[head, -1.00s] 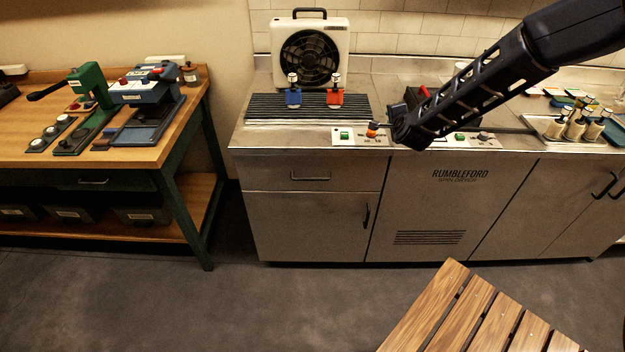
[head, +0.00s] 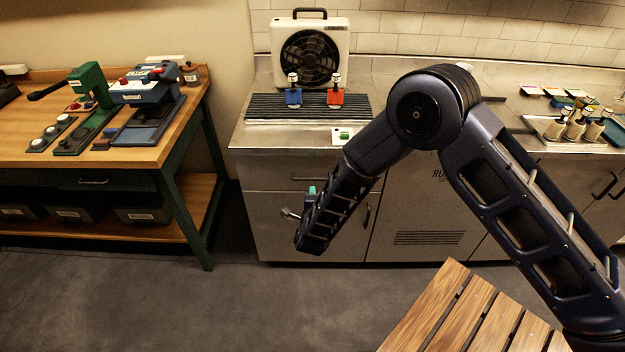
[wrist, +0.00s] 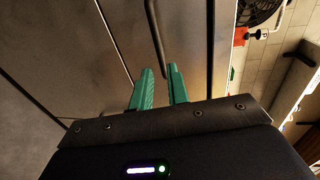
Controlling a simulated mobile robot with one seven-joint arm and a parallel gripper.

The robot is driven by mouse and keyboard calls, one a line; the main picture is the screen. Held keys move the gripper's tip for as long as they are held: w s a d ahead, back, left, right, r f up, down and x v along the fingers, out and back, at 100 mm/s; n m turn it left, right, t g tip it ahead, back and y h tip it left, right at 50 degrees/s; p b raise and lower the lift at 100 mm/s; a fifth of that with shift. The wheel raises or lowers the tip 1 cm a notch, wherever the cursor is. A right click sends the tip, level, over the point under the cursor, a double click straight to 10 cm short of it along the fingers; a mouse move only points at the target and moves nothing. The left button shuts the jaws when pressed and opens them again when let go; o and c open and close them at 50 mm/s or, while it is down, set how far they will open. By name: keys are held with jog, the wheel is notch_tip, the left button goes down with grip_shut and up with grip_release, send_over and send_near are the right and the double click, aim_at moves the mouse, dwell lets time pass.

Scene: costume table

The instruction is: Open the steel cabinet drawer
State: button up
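The steel cabinet drawer (head: 268,177) is the shallow upper front at the left end of the steel counter, and it looks shut. Its bar handle (head: 308,178) shows just above my gripper (head: 311,190) in the head view. In the wrist view, the drawer front (wrist: 186,35) fills the middle and its grey handle (wrist: 154,30) runs down toward my gripper (wrist: 160,72). The two green fingers are apart. The end of the handle lines up with the gap between them; I cannot tell whether it lies between them in depth. Nothing is visibly gripped.
A cabinet door with an upright handle (head: 366,215) lies below the drawer. A green-legged workbench (head: 185,215) is at left, a slatted wooden surface (head: 440,310) in front.

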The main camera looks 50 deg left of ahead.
aim_at(313, 179)
jog(key=x, duration=1)
jog(key=shift+w+a+f, duration=0.1)
jog(key=shift+w+a, duration=0.15)
jog(key=shift+a, duration=0.05)
grip_shut()
